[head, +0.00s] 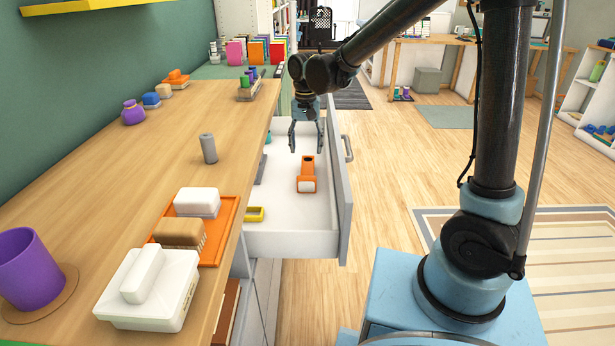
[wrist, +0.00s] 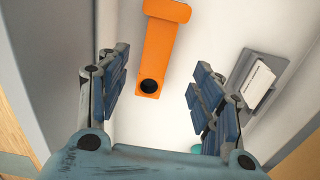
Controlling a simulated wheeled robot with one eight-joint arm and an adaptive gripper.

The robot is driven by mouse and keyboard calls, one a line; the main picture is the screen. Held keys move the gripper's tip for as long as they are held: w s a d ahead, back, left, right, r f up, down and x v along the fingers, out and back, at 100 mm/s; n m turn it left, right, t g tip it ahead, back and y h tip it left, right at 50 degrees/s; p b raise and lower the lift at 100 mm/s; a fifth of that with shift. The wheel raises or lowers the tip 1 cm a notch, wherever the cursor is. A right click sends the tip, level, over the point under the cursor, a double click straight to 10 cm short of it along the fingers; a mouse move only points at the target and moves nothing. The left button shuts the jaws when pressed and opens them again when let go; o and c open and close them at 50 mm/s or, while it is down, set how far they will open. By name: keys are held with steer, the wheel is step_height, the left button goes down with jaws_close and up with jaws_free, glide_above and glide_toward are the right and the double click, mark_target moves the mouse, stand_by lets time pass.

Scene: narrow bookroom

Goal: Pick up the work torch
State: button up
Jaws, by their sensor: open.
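The orange work torch (head: 306,172) lies in the open white drawer (head: 290,242), with a pale face at its near end in the head view. In the wrist view the torch (wrist: 158,50) runs from the top edge down to a dark round spot, between and beyond the fingers. My gripper (head: 306,148) is open and empty, pointing down over the drawer, above and behind the torch in the head view. In the wrist view my gripper (wrist: 160,105) has its blue pads spread wide on either side, not touching the torch.
The drawer also holds a yellow item (head: 255,214), a grey tray-like item (wrist: 258,85) and a teal item (wrist: 196,149). The drawer front (head: 345,185) stands at the right and the wooden counter (head: 120,165) at the left. Floor beyond the drawer is clear.

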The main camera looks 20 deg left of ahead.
mark_target(307, 169)
step_height(307, 169, down, 7)
steer(key=shift+r, duration=0.2)
steer(key=shift+w+d+f, duration=0.1)
steer(key=shift+f, duration=1.25)
steer(key=shift+w+d+f, duration=0.1)
steer(key=shift+f, duration=1.2)
steer(key=c, duration=1.2)
